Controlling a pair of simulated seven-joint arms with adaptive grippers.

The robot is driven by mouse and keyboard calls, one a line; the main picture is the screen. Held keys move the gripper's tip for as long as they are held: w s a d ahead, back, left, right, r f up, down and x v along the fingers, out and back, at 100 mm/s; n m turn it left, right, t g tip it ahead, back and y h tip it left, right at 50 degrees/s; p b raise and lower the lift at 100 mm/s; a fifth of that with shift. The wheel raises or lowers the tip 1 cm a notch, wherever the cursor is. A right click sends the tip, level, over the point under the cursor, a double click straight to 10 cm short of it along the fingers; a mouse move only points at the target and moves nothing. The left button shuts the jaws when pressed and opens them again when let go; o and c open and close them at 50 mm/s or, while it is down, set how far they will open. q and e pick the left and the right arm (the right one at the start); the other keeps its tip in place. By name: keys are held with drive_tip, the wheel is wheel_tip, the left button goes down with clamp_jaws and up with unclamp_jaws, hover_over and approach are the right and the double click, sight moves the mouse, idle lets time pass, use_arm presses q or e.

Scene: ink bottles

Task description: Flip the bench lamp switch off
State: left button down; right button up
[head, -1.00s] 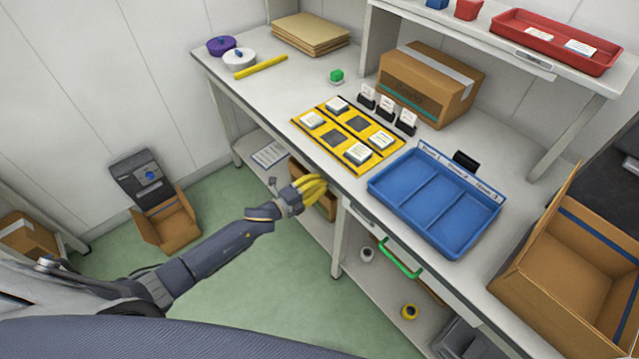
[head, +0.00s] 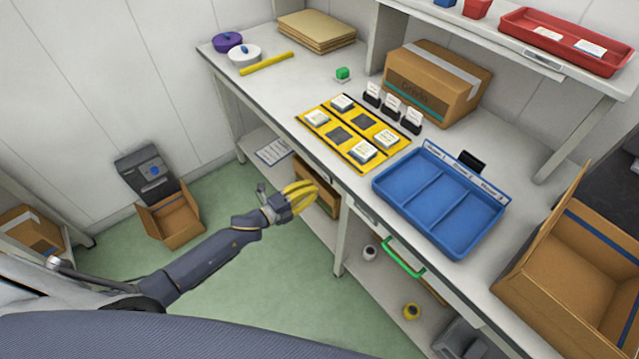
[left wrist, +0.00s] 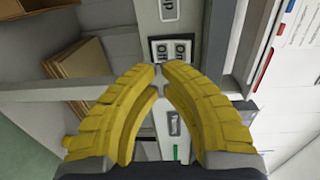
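A small switch plate (left wrist: 172,49) with a dark surround and printed On/Off lettering shows in the left wrist view, just beyond the fingertips. Which way the switch is set is too small to tell. My left gripper (left wrist: 160,72) has yellow ribbed fingers whose tips are brought together, with nothing seen held. The tips look apart from the plate, though the distance is hard to judge. In the head view the left gripper (head: 306,190) is in front of the bench, below its top edge. The switch is not distinguishable there, and no lamp is seen. My right gripper is in neither view.
The bench (head: 300,75) carries a yellow-black mat (head: 352,128), a blue divided tray (head: 438,205) and a cardboard box (head: 437,80). A green handle (head: 403,260) protrudes under the front edge. An open carton (head: 545,262) is at right.

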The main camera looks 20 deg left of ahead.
use_arm(q)
drive_tip(key=v, duration=0.8)
drive_tip(key=shift+s, duration=0.15)
drive_tip(key=shift+a, duration=0.1)
